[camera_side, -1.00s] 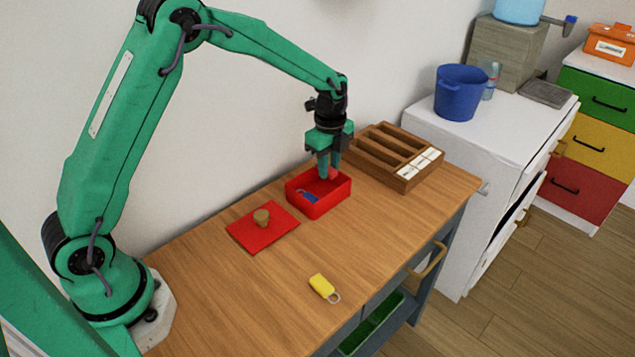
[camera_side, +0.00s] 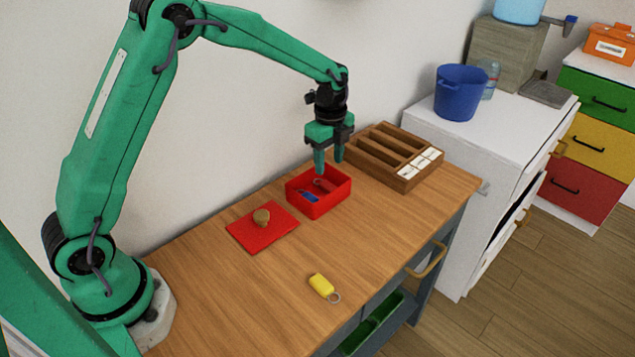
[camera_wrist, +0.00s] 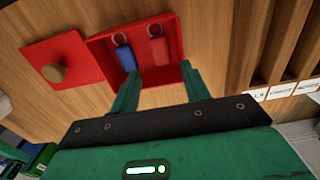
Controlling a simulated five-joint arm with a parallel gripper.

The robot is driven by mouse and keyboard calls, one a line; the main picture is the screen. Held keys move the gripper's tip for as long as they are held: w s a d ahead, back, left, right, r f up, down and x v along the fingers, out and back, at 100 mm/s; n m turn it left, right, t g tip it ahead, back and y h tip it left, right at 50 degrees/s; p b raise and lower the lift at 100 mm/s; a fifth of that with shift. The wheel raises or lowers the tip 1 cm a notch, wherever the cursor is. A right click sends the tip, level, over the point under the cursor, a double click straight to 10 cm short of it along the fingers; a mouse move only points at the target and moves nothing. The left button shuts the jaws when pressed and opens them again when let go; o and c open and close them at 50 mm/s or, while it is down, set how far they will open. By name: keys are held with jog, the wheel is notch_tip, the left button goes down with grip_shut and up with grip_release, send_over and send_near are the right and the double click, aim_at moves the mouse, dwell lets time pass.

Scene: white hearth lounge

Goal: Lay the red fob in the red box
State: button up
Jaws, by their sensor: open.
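The red box (camera_side: 333,202) stands open on the wooden table; it also shows in the wrist view (camera_wrist: 128,28). The red fob (camera_wrist: 159,51) lies inside it, on the box floor, with its ring towards the top of the wrist view. It is beside a blue fob (camera_wrist: 126,57), which also shows in the side view (camera_side: 309,196). My gripper (camera_side: 329,167) is just above the box, pointing down, with its fingers apart and nothing between them. In the wrist view my open gripper (camera_wrist: 160,88) sits below the fobs and is clear of the red fob.
A flat red lid with a wooden knob (camera_side: 262,217) lies left of the box. A yellow fob (camera_side: 321,286) lies near the table's front edge. A wooden compartment tray (camera_side: 402,184) with white labels stands close to the box's right.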

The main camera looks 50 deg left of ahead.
notch_tip(320, 180, up, 11)
dwell(0.5)
jog(key=shift+r, duration=0.15)
dwell(0.4)
jog(key=s+r+n+t, duration=0.1)
jog(key=s+r+n, duration=0.35)
jog(key=s, duration=0.25)
jog(key=s+r+n+t, duration=0.2)
jog(key=s+r+n, duration=0.25)
jog(key=s, duration=0.35)
jog(key=s+a+f+n+t, duration=0.1)
jog(key=s+f+n+t, duration=0.1)
jog(key=s+n, duration=0.7)
jog(key=s+f, duration=0.1)
jog(key=s, duration=0.3)
jog(key=shift+s+a+f+t, duration=0.2)
jog(key=shift+s+f+t, duration=0.1)
